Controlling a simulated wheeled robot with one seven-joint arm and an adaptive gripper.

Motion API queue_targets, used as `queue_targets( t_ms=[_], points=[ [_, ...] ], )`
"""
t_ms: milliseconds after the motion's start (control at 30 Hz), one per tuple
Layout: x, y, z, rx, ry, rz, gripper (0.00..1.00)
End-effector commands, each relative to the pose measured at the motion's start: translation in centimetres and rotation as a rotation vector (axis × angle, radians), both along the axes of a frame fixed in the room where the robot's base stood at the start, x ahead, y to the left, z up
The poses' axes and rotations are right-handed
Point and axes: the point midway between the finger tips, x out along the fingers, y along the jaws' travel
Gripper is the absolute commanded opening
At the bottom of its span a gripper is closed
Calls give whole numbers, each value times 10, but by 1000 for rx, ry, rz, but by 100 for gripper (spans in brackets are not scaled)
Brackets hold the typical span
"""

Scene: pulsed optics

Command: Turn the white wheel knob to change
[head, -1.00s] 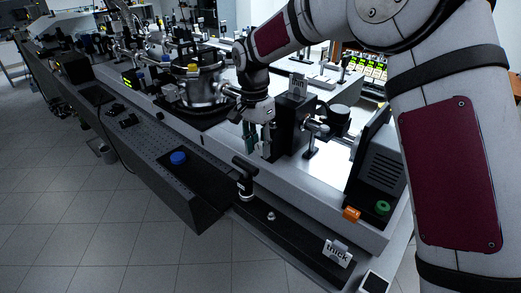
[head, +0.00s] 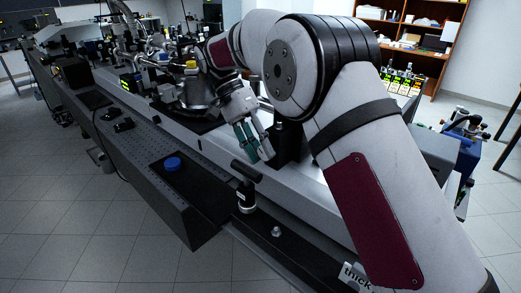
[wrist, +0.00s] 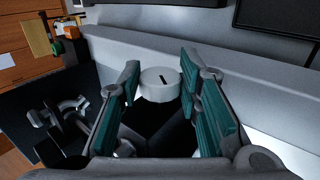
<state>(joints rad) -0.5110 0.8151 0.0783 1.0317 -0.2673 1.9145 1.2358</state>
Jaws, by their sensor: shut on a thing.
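The white wheel knob (wrist: 160,88) is a short round disc with a dark slot mark on its top face. In the wrist view it sits between the two teal-padded fingers of my gripper (wrist: 160,76), on top of a black block (wrist: 158,119). In the head view my gripper (head: 252,147) points down and slightly right beside the black block. I cannot make out the knob there; the fingers and arm hide that spot.
A blue round cap (head: 172,164) lies on the dark lower shelf, and a black T-shaped post (head: 246,188) stands near my gripper. A metal chamber (head: 193,92) stands on the bench to the left. A metal optic mount (wrist: 68,115) is left of the fingers.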

Motion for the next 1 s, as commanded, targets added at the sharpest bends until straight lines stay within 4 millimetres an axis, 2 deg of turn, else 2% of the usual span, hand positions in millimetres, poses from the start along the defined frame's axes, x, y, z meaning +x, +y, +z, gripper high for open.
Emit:
queue_targets(
  t_ms=[367,400,467,1000],
  points=[
    [1,0,0,-4,0,0,4],
    [1,0,0,-4,0,0,38],
    [1,0,0,-4,0,0,52],
    [0,0,0,0,0,0,52]
  ],
)
